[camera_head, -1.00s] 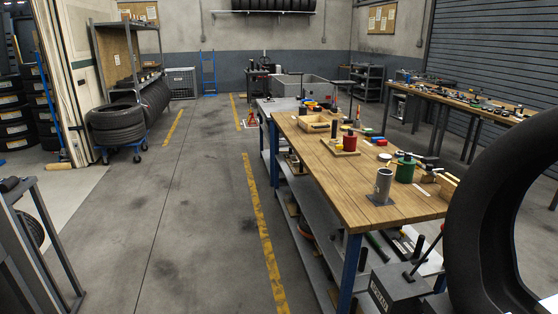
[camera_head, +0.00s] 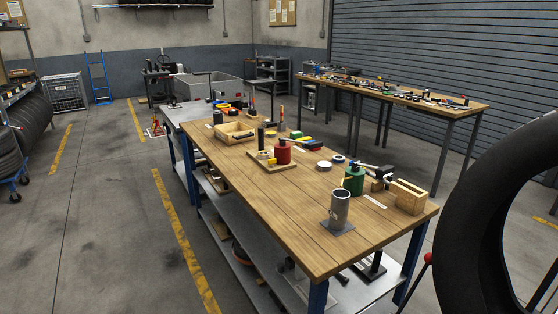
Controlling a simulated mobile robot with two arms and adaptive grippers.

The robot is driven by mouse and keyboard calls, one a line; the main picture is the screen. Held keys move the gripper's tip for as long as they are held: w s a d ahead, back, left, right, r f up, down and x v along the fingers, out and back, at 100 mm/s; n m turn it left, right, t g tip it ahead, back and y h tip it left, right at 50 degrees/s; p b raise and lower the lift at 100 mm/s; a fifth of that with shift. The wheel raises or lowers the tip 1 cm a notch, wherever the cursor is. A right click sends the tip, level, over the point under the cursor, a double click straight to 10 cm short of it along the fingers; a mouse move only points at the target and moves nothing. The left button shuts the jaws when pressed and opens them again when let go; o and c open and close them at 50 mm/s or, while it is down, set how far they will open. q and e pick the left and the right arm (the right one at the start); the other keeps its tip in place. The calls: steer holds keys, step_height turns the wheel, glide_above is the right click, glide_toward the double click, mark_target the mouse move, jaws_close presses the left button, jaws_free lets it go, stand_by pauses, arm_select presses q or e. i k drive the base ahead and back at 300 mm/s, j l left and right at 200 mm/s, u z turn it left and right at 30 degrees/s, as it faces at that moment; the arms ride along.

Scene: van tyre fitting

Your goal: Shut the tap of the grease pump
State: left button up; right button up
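I cannot tell for sure which thing is the grease pump, and no tap can be made out at this size. A red canister (camera_head: 283,152) stands upright on a small wooden board on the workbench (camera_head: 290,235). A green canister (camera_head: 353,182) stands nearer, towards the bench's right side. A grey metal cylinder (camera_head: 340,210) on a square plate stands at the near end. Neither of my grippers is in view.
A large black tyre (camera_head: 485,220) fills the right foreground. A wooden tray (camera_head: 234,134) and a small wooden box (camera_head: 409,197) sit on the bench. A second table (camera_head: 440,104) stands behind. Clear floor (camera_head: 105,215) lies left of the bench.

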mark_target(271, 162)
steer(key=i+j+z, duration=0.1)
steer(key=z, duration=0.3)
steer(key=i+j+z, duration=0.15)
steer(key=z, duration=0.25)
steer(key=j+z, duration=0.2)
steer(key=z, duration=0.2)
steer(key=i, duration=0.05)
